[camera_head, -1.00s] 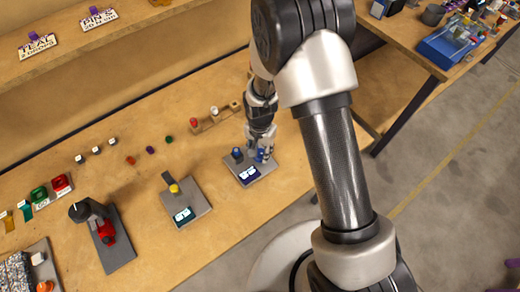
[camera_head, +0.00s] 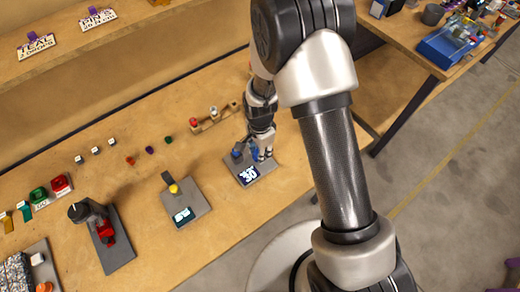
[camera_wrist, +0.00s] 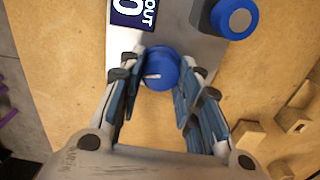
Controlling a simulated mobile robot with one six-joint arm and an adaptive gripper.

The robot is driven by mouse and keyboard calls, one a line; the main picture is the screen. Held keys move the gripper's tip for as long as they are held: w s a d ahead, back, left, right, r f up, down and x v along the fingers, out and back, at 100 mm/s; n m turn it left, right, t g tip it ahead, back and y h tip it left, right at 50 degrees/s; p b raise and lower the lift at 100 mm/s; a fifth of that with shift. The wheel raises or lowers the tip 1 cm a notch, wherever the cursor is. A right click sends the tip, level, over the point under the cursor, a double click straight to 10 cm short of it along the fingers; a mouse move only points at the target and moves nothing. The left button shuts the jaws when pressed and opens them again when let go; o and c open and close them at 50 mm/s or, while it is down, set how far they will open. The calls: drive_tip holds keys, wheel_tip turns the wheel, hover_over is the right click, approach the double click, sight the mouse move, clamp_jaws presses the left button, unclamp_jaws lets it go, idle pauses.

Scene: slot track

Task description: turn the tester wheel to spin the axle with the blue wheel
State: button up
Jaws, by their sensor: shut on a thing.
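A grey tester plate (camera_head: 262,172) lies on the wooden bench, with a dark display (camera_head: 248,175) on it. In the wrist view the tester wheel (camera_wrist: 158,72), a blue knob with a white mark, sits between my fingers. My gripper (camera_wrist: 162,60) is shut on the knob from both sides; it also shows above the plate in the head view (camera_head: 262,155). The blue wheel (camera_wrist: 234,18), with a grey face, stands beside the knob at the wrist view's upper right. Part of the display (camera_wrist: 133,14) shows at the top, cut off by the frame.
A plate with a yellow wheel (camera_head: 174,188) lies to the left, and a stand with a red part (camera_head: 106,232) further left. A wooden peg rack (camera_head: 210,120) stands behind the tester. Small coloured pieces lie on the bench. Bare bench lies in front of the plates.

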drive_tip(key=o, duration=1)
drive_tip(key=shift+o, duration=0.2)
wheel_tip(320, 180, up, 12)
idle(0.5)
